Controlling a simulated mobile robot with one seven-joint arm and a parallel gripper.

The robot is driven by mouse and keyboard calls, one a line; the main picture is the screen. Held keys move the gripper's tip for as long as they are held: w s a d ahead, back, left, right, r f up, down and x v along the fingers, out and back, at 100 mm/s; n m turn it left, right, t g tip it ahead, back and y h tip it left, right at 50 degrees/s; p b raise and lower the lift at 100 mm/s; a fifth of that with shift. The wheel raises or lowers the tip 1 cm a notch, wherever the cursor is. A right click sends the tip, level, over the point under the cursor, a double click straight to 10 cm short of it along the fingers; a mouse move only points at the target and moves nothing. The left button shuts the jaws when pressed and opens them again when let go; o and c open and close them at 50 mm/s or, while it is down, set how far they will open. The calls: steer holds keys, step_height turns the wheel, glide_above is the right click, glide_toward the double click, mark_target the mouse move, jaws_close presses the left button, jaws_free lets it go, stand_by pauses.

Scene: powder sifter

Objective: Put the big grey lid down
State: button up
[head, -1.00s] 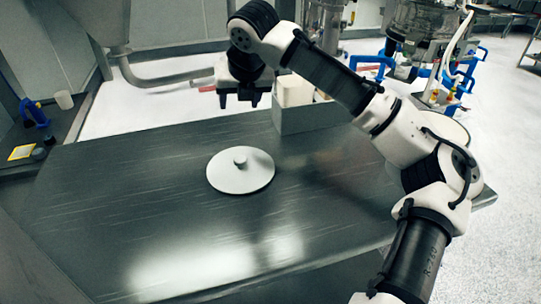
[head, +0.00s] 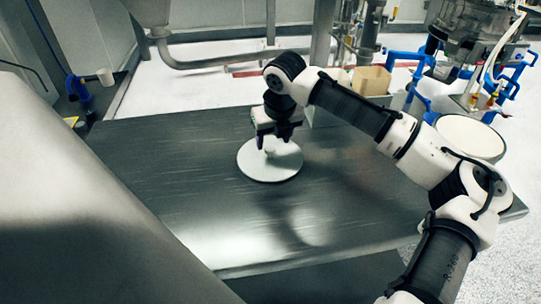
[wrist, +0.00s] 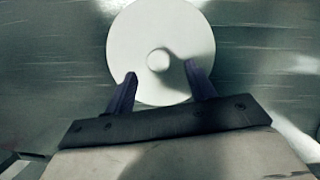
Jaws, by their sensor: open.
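The big grey lid (head: 262,171) is a pale round disc with a small central knob and lies flat on the dark metal table (head: 330,235). In the wrist view the lid (wrist: 135,38) is at the top centre, with its knob (wrist: 158,60) in the middle. My gripper (head: 272,143) is open over the lid in the head view and partly hides the knob. In the wrist view the two dark fingers of my gripper (wrist: 161,72) are spread, one on each side of and short of the knob. Nothing is between them. I cannot tell the exact height above the lid.
A large grey surface (head: 70,190) fills the left foreground. A round pale disc (head: 468,137) is at the right, behind my arm. An open box (head: 371,80) stands behind the table. Blue-handled equipment (head: 420,75) is at the back right. The table's front is clear.

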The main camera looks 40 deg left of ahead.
mark_target(270, 148)
steer(key=shift+p+x, duration=0.45)
steer(key=shift+x, duration=1.5)
steer(key=shift+a, duration=0.15)
steer(key=c, duration=1.1)
steer(key=shift+r, duration=0.1)
steer(key=shift+c, duration=0.2)
